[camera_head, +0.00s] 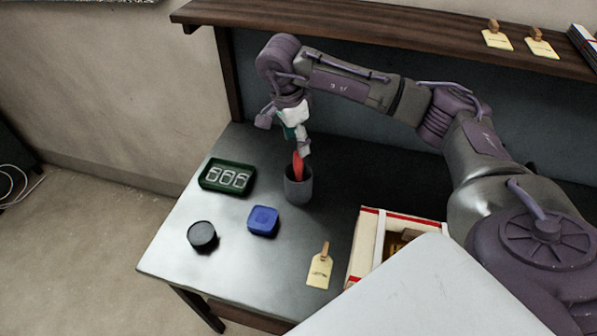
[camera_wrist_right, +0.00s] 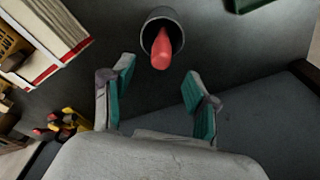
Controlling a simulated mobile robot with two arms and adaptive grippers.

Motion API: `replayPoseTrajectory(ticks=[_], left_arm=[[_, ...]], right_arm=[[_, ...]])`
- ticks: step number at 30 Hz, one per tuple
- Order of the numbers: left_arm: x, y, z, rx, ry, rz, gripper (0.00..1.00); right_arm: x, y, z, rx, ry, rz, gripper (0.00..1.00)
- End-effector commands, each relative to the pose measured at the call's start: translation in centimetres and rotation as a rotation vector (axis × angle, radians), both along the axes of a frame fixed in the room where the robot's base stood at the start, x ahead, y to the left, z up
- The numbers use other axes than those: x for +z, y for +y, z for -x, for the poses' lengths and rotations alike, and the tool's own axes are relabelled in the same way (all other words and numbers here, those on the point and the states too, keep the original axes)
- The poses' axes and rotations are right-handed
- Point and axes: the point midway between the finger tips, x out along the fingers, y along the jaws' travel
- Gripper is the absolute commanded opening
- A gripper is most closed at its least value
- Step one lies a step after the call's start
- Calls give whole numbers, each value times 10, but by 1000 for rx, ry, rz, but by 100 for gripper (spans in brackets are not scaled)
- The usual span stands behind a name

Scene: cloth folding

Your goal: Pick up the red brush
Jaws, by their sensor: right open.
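The red brush (camera_head: 298,164) stands upright in a grey cup (camera_head: 298,187) on the table, with its lower part hidden inside the cup. It also shows in the right wrist view (camera_wrist_right: 161,48), poking out of the dark cup (camera_wrist_right: 150,24). My right gripper (camera_head: 302,143) is above the cup, close to the brush's top. In the right wrist view my right gripper (camera_wrist_right: 157,82) is open, its two teal-padded fingers apart. The brush lies ahead of the gap between them, and nothing is held. My left gripper is not in view.
A green tray with white figures (camera_head: 228,177), a blue square box (camera_head: 263,221) and a black round tin (camera_head: 202,236) stand left of and in front of the cup. A tag (camera_head: 320,270) and a red-and-white box (camera_head: 364,246) are at the front right. A shelf (camera_head: 380,32) runs above the table.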

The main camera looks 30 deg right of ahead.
Motion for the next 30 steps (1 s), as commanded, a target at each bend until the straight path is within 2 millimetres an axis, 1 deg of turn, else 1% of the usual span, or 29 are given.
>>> replayPoseTrajectory(ticks=[1, 3, 8, 11, 12, 14, 15, 18, 21, 27, 29, 30], left_arm=[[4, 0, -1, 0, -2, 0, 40], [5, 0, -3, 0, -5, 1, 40], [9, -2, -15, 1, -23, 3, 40], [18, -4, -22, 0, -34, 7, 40], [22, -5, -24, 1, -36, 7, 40], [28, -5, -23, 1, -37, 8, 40], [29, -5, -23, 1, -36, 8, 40], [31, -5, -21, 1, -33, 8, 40], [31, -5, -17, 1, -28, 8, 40], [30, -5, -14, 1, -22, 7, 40], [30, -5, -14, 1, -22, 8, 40], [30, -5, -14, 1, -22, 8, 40]], right_arm=[[-7, -1, 1, -1, 3, 0, 58], [-16, -3, 0, -1, 3, 1, 58], [-26, -4, 0, 0, 1, 1, 58], [-35, -5, 2, -1, 4, 1, 58], [-41, -5, 3, 0, 5, 1, 58], [-50, -6, 3, -2, 5, 1, 58], [-57, -7, 4, -2, 5, 1, 58], [-70, -9, 3, -2, 3, 1, 58], [-76, -9, 2, 0, 0, 0, 58], [-77, -9, 2, 0, -1, 0, 58], [-77, -9, 2, 0, -1, 0, 48], [-77, -9, 2, 0, -1, 0, 42]])
